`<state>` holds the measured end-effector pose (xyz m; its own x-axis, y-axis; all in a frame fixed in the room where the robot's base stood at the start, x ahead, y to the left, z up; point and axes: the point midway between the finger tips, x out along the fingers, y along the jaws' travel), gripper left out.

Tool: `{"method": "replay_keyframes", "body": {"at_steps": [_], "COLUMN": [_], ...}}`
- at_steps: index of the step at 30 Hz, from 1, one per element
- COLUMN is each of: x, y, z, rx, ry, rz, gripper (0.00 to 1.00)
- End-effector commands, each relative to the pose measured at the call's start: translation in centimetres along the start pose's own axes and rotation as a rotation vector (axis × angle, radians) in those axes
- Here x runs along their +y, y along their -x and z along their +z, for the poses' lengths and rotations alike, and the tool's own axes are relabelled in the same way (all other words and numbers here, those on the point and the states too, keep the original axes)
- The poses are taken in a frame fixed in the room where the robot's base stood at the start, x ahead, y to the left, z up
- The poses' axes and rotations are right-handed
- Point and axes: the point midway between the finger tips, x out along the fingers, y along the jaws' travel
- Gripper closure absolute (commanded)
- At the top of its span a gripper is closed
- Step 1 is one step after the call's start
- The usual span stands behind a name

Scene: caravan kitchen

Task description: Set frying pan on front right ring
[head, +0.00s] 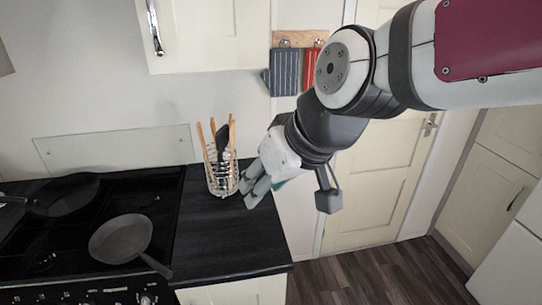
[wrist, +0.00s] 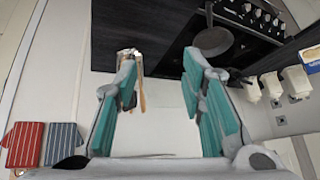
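A dark grey frying pan (head: 119,238) sits flat on the front right part of the black hob (head: 165,205) in the head view. Its handle points toward the front right, over the hob's front edge. The pan also shows at the top of the wrist view (wrist: 213,41). The ring under it is hidden. A second dark pan (head: 65,196) sits at the hob's back left. My gripper (head: 254,190) is above the right part of the worktop, well to the right of the frying pan. Its teal-padded fingers (wrist: 160,62) are apart with nothing held between them.
A wire utensil holder (head: 222,178) with wooden and black utensils stands on the black worktop (head: 215,240), close beside my gripper. A glass panel (head: 115,148) is behind the hob. A wall cupboard (head: 205,35) and hanging oven mitts (head: 284,72) are above. The worktop's front is clear.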

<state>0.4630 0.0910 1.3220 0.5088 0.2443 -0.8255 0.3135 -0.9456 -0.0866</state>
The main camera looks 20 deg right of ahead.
Motion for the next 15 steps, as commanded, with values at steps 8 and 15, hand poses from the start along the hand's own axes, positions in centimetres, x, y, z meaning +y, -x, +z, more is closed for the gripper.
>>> {"method": "replay_keyframes", "body": {"at_steps": [8, 15], "x": [4.8, 5.5], "y": [6.8, 8.0], "z": [7.5, 9.3], "rx": [-0.068, -0.089], "ry": [-0.188, -0.233], "rz": [0.194, 0.243], "gripper": [0.63, 0.63]}}
